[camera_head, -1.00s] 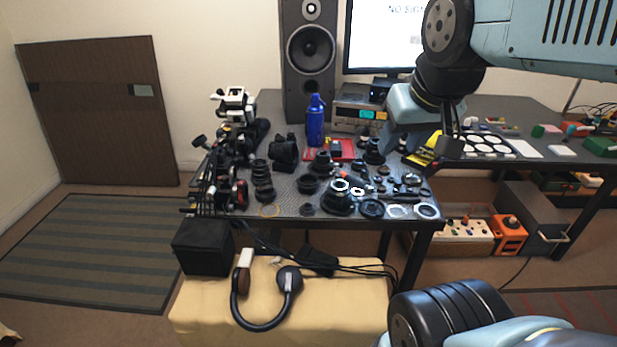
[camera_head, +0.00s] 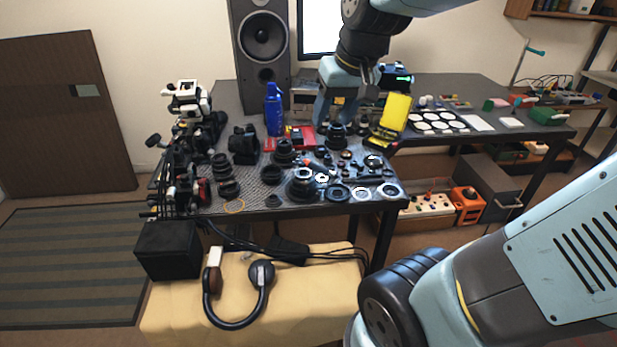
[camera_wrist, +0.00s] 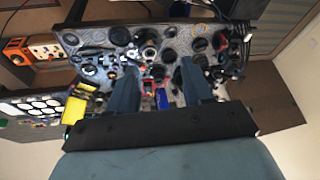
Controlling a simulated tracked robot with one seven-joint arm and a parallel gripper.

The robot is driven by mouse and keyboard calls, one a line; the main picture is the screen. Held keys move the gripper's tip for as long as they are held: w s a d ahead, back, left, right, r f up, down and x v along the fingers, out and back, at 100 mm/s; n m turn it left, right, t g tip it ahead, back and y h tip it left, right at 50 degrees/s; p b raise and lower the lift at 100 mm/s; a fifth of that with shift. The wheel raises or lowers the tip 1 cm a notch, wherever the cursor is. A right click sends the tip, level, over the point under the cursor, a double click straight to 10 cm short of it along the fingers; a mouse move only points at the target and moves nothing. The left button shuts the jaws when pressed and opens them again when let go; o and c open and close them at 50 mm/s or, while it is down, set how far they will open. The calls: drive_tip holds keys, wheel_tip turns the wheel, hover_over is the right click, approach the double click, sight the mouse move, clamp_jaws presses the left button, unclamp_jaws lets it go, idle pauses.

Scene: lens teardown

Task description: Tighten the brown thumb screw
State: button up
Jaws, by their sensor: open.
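I cannot make out the brown thumb screw in either view; it is too small or hidden. Many dark lens parts, such as a large lens barrel (camera_head: 303,187), lie on the dark perforated desk (camera_head: 245,203). My gripper (camera_head: 335,112) hangs over the back of the desk in the head view, with its fingers partly hidden by my arm. In the wrist view my gripper (camera_wrist: 160,75) shows two spread fingers with nothing held between them. The lens parts lie beyond and around the fingertips there.
A blue bottle (camera_head: 274,110) and a tall speaker (camera_head: 262,45) stand at the back. An upright yellow case (camera_head: 394,117) is right of the lens parts. Black gear (camera_head: 183,180) crowds the left end. Headphones (camera_head: 238,322) lie on a cream bench (camera_head: 330,300) in front.

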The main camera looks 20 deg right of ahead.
drive_tip(key=w+f+g, duration=0.2)
drive_tip(key=w+f, duration=0.5)
drive_tip(key=w, duration=0.3)
drive_tip(key=g+h, duration=0.2)
approach(305, 183)
drive_tip(key=f, duration=0.8)
drive_tip(key=shift+s+d+f, duration=0.15)
drive_tip(key=shift+d+f, duration=0.05)
drive_tip(key=shift+c, duration=0.2)
